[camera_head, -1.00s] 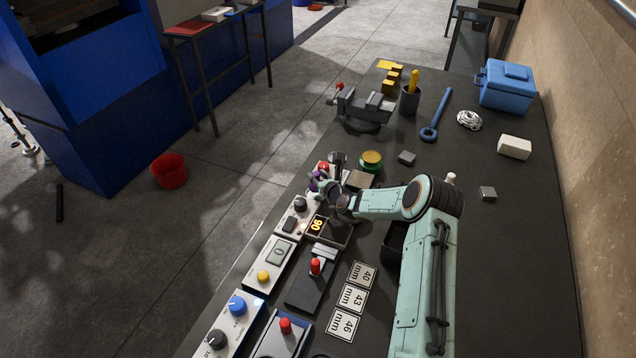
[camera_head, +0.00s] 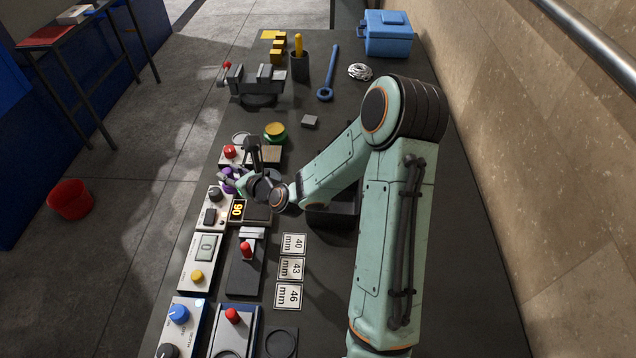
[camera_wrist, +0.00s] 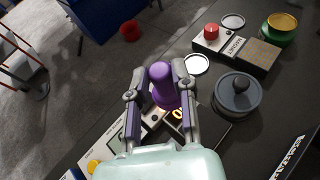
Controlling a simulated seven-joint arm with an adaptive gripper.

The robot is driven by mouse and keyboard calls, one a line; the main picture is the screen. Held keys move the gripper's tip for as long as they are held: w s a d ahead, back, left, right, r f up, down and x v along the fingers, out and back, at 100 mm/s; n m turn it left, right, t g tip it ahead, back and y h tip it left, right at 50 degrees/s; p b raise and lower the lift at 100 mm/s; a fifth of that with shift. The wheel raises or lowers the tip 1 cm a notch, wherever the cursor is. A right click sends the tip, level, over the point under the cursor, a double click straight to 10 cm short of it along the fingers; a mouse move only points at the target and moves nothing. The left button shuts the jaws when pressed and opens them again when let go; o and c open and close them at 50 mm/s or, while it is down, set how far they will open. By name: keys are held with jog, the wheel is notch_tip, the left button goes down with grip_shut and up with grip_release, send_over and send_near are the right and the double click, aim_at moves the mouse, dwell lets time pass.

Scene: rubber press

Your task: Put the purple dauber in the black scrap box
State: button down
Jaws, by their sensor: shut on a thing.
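The purple dauber (camera_wrist: 164,88) stands between the two fingers of my gripper (camera_wrist: 162,80) in the wrist view, and the gripper is shut on it. In the head view the dauber (camera_head: 228,181) shows as a small purple patch at my gripper (camera_head: 233,181), by the bench's left edge near the "90" display. I cannot tell how far its lower end is from the surface under it. The black scrap box (camera_head: 331,222) appears to be the dark open box right of the gripper, partly hidden behind my arm.
A grey lidded pot (camera_wrist: 237,96) stands right of the gripper in the wrist view. The "90" unit (camera_head: 237,209) is close by. Number cards (camera_head: 291,268) lie nearer. The right side is clear.

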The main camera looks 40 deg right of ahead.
jog(key=shift+a+r+n+y, duration=0.1)
jog(key=shift+a+n+y, duration=0.4)
jog(key=shift+a, duration=0.05)
jog(key=shift+a+n+y, duration=0.1)
jog(key=shift+n+y, duration=0.2)
jog(key=shift+y, duration=0.1)
jog(key=s+d+f, duration=0.2)
jog(key=s+d, duration=0.3)
jog(key=d, duration=0.5)
jog(key=m+h, duration=0.2)
jog(key=h, duration=0.1)
send_over(337, 211)
notch_tip(337, 211, down, 4)
jog(key=shift+a+f, duration=0.1)
jog(key=shift+f, duration=3.05)
jog(key=shift+f, duration=0.15)
jog(key=c, duration=1.2)
grip_release()
